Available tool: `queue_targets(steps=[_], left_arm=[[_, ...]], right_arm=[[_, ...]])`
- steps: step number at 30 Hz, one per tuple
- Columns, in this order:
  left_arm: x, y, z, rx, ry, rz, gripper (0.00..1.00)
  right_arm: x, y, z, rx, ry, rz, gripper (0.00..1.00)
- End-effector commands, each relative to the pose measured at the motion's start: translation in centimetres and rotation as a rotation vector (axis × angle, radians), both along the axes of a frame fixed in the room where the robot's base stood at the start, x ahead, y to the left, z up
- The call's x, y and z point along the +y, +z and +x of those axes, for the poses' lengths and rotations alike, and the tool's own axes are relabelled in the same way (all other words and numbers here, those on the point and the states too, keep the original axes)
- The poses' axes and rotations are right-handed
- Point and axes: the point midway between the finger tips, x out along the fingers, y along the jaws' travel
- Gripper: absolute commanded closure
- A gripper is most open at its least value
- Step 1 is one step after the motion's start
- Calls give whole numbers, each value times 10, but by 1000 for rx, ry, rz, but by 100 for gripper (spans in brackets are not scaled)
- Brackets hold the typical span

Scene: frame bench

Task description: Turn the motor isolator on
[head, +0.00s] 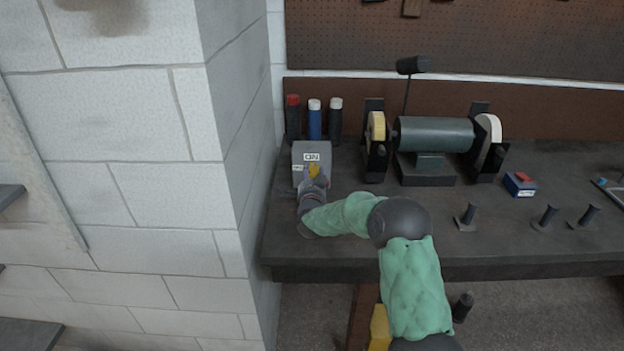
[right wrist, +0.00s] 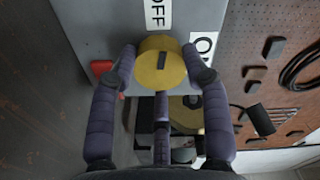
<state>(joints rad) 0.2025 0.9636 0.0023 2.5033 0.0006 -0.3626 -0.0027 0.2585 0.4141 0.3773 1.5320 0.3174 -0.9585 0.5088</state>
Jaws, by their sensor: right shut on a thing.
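The motor isolator (head: 311,149) is a grey box on the bench's left end, beside the wall. Its yellow knob (head: 314,170) is partly covered by my right gripper. In the right wrist view the round yellow knob (right wrist: 150,72) has a dark mark that runs roughly toward the OFF label (right wrist: 157,13). The ON label (right wrist: 202,46) is to the knob's right there. My right gripper (right wrist: 161,68) is shut on the knob, with fingers on both sides of it. My left gripper is not in view.
A bench grinder (head: 435,135) with two wheels stands right of the isolator. Three spray cans (head: 314,119) stand behind the isolator. A small blue and red box (head: 520,184) and several dark pegs (head: 467,216) are farther right. A block wall (head: 232,120) rises close on the left.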

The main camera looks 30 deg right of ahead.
Motion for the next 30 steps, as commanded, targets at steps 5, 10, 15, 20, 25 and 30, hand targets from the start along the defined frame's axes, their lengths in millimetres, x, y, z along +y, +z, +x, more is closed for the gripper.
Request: queue_targets(steps=[5,10,15,20,25,30], left_arm=[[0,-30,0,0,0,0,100],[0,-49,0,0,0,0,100],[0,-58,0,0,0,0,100],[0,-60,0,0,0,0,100],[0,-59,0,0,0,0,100],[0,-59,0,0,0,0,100]], right_arm=[[-4,2,0,-95,-8,123,85],[-5,2,-1,-181,-9,261,85],[-6,3,-1,-265,-10,400,85],[-7,4,-1,-344,-11,529,85],[-7,4,-1,-428,-11,666,85],[-7,3,-1,-512,-10,804,85]])
